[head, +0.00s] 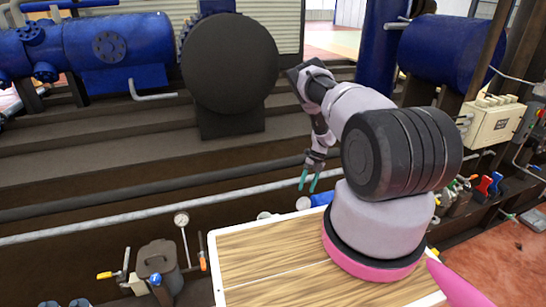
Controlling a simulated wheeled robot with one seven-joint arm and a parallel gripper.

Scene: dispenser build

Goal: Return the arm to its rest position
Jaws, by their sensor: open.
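My gripper (309,181) is in the head view, near the middle. Its two teal fingers point down and are apart, with nothing between them. My arm (350,105) rises from its base on the right of the wooden board and reaches away from the camera, with the forearm bent down toward the gripper. The gripper hangs past the far edge of the board, near a blue cylinder (322,199) that lies just below and right of the fingers. I cannot tell whether they touch.
The wooden top with a white rim (262,265) is bare on its left. Behind run a grey pipe (120,218) and dark steps. A gauge (182,220) and a grey canister (157,262) stand at left. A control box (492,120) and valves are at right. Blue tanks (118,40) stand behind.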

